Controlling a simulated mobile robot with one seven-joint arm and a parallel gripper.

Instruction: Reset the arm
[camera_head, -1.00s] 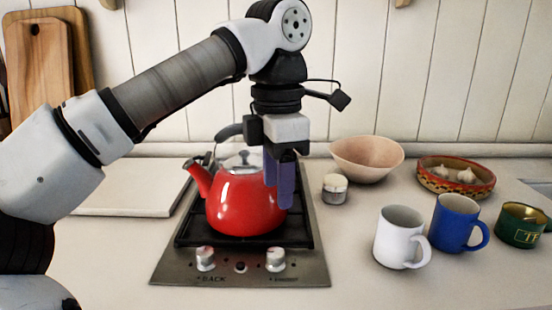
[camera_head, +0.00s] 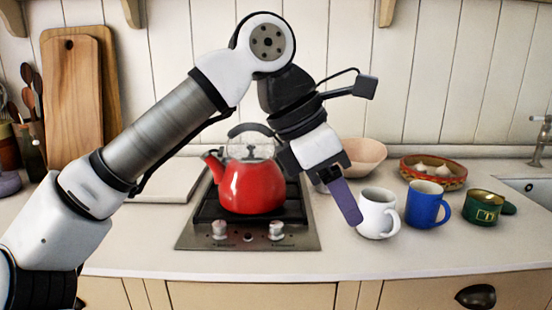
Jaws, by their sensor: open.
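My gripper (camera_head: 347,205) hangs from my bent arm in front of the counter, tilted down to the right. Its purple fingers overlap each other in this view, so the gap between them is hidden. It is open and nothing shows held in it. Its tips appear beside the white mug (camera_head: 376,222) in the picture; I cannot tell how far apart they are in depth. The red kettle (camera_head: 250,187) stands on the stove (camera_head: 190,242), to the left of my gripper.
A blue mug (camera_head: 424,207), a green tin (camera_head: 483,208) and a patterned bowl with garlic (camera_head: 410,175) stand to the right. A pink bowl (camera_head: 368,158) is partly behind my gripper. Cutting boards (camera_head: 75,110) lean at the left, and a sink (camera_head: 535,190) is at the far right.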

